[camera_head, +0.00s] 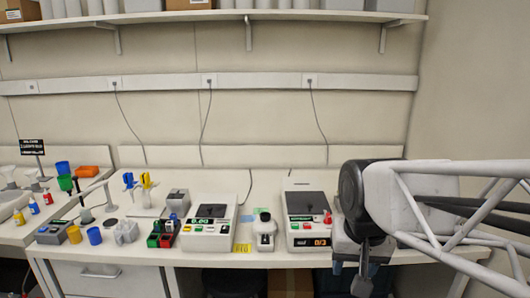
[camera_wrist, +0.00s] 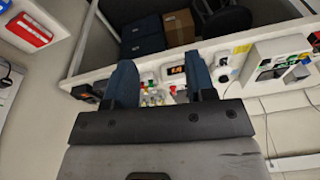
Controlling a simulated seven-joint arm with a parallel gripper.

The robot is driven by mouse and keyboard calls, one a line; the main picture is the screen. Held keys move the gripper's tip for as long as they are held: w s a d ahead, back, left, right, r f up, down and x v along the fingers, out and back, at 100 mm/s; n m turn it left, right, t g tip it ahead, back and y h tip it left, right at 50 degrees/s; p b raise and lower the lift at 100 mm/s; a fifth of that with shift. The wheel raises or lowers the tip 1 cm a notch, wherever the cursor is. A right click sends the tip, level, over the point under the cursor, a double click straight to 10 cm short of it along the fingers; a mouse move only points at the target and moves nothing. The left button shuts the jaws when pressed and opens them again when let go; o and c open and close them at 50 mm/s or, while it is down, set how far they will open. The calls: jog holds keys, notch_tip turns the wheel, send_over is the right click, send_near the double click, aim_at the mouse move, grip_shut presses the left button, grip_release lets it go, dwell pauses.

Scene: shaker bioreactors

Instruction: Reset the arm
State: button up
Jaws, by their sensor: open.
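My gripper (camera_head: 363,272) hangs at the right end of the bench (camera_head: 262,177), near its front edge, with my arm reaching in from the right. In the wrist view my gripper (camera_wrist: 163,88) has its two dark blue fingers apart, with nothing held between them. Behind the fingers, a device with a lit red display (camera_wrist: 176,71) and small coloured items show at a distance. My arm and gripper hide the bench's right end in the head view.
A device with a red knob (camera_head: 306,224), a small white device (camera_head: 264,232) and a device with a green display (camera_head: 210,222) stand left of my gripper. Blue cups (camera_head: 94,236) and bottles are further left. A shelf (camera_head: 215,17) runs above.

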jog(key=s+d+f+n, duration=0.1)
jog(key=s+d+f, duration=0.1)
jog(key=s, duration=0.6)
jog(key=shift+d+f, duration=0.15)
jog(key=shift+f, duration=0.6)
jog(key=shift+w, duration=0.1)
dwell(0.9)
